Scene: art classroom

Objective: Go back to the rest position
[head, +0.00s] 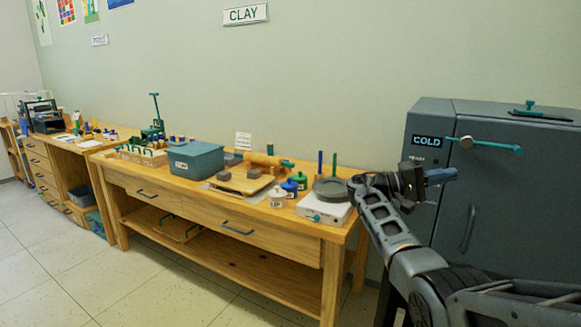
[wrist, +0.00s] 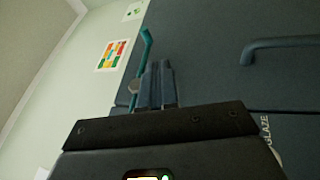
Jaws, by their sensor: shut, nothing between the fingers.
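My gripper (head: 450,174) is raised in front of the dark grey kiln cabinet (head: 520,205) at the right in the head view, with its fingers pointing right. In the wrist view the two fingers (wrist: 155,88) are together with nothing between them. A teal-tipped lever (head: 490,145) on the cabinet front shows just above and right of the gripper. In the wrist view this lever (wrist: 146,45) appears beside the fingertips; whether they touch cannot be told. My arm reaches up from the lower right.
A wooden clay table (head: 285,240) stands left of my arm, holding a lidded grey box (head: 196,160), jars and a white turntable scale (head: 325,207) near my elbow. A bar handle (head: 467,228) sticks out from the cabinet. The tiled floor (head: 120,285) at front left is clear.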

